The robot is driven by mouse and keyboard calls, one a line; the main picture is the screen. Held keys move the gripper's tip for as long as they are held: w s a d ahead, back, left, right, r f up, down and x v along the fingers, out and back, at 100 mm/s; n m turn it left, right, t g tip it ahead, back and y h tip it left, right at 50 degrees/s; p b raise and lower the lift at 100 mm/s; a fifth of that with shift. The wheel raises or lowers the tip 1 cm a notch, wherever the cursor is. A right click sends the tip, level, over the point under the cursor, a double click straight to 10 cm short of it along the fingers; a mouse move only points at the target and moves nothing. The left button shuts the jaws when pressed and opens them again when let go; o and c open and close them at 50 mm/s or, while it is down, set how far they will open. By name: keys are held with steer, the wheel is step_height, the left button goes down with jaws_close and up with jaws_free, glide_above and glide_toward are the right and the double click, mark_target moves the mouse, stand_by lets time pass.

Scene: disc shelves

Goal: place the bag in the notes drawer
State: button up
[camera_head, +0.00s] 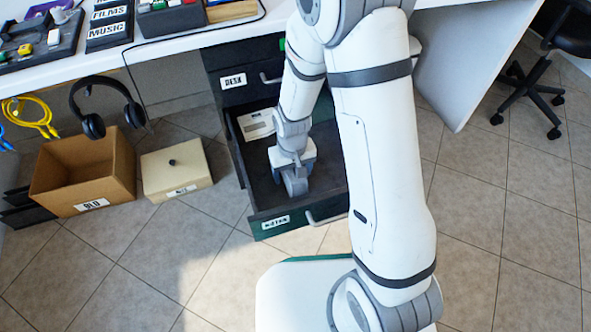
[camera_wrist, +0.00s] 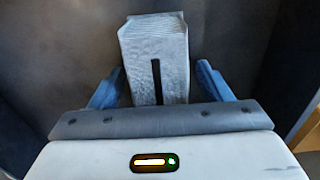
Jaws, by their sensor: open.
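The notes drawer (camera_head: 322,199) is the open lower drawer of the dark desk unit, with a white label on its green front. My gripper (camera_head: 293,168) reaches down inside it. In the wrist view, a pale grey, creased bag (camera_wrist: 172,45) with a black stripe lies between the open blue fingers of my gripper (camera_wrist: 160,69). Small gaps show between the bag and each finger. Behind the bag is the dark drawer floor. In the head view, a small grey shape at the gripper's end seems to be the bag (camera_head: 295,184), partly hidden by the gripper.
A pale card (camera_head: 257,125) lies at the back left of the drawer. The drawer above, labelled desk (camera_head: 234,81), is shut. A cardboard box (camera_head: 82,172) and a cream lidded box (camera_head: 176,169) stand on the floor to the left. Tiled floor in front is clear.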

step_height(320, 180, up, 12)
steer(key=p, duration=0.5)
steer(key=shift+r, duration=0.25)
steer(key=s+d+r+m+t, duration=0.1)
steer(key=s+d+r+m, duration=0.2)
steer(key=s+d+r, duration=0.8)
step_height(320, 180, up, 5)
steer(key=shift+s+d+f, duration=0.2)
steer(key=shift+s+d, duration=0.2)
steer(key=shift+d, duration=0.6)
